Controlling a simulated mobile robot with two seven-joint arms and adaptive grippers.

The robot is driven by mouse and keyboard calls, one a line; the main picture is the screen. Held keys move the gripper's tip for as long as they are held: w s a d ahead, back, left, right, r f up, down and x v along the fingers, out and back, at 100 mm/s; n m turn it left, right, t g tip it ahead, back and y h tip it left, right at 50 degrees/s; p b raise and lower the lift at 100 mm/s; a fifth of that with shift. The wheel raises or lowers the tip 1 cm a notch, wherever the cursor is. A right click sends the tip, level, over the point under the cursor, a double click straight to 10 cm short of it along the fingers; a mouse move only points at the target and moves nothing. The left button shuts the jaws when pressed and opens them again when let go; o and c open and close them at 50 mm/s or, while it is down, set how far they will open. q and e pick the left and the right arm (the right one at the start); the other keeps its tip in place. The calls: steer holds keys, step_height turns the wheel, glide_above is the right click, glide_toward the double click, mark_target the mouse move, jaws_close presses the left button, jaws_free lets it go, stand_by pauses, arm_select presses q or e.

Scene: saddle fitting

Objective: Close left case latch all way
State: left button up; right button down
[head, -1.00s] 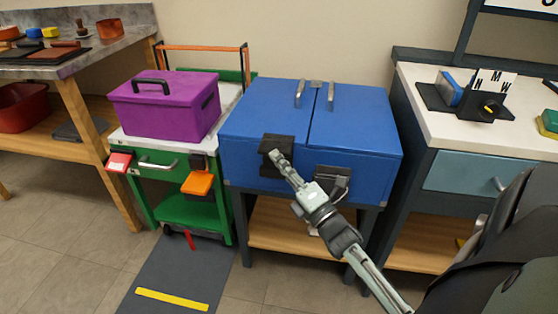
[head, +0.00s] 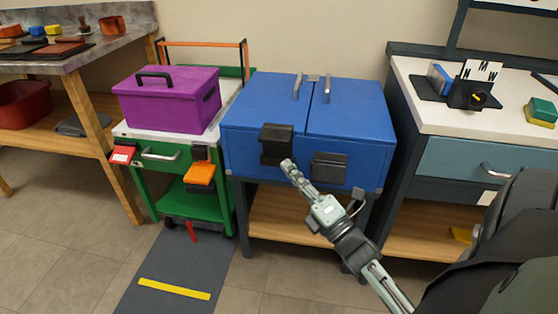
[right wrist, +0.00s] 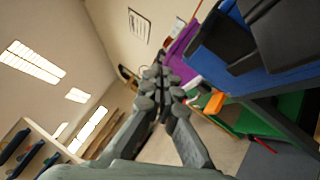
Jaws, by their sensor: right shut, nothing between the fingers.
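The blue case (head: 350,130) has two black latches on its front. The left case latch (head: 276,142) looks thick, and its lower part stands out from the front; I cannot tell exactly how far it is closed. The right latch (head: 329,168) looks flatter against the front. My right gripper (head: 288,165) is shut and empty, just below and right of the left latch; I cannot tell whether they touch. In the right wrist view, its fingers (right wrist: 163,80) point past the case, with black latch parts (right wrist: 285,35) at upper right. My left gripper is out of view.
A green cart (head: 220,210) with a purple box (head: 170,105) stands left of the case. A white-topped bench (head: 420,105) stands to the right. An orange pad (head: 200,175) sticks out from the cart's front. The floor in front is free.

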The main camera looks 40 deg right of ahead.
steer(key=shift+s+a+r, duration=0.1)
steer(key=shift+s+a, duration=0.05)
steer(key=shift+s, duration=1.85)
step_height(320, 180, down, 18)
steer(key=w+a+m+g+h, duration=0.1)
steer(key=a+m+g+h, duration=0.15)
steer(key=m+g, duration=0.9)
steer(key=s+a+f+m+g, duration=0.3)
steer(key=s+f+m, duration=0.1)
steer(key=s+f, duration=0.1)
steer(key=s+a+f+m+g+y, duration=0.1)
steer(key=s+a+f+m+g, duration=0.3)
steer(key=s, duration=0.3)
steer(key=shift+s+f, duration=0.25)
steer(key=shift+f, duration=0.6)
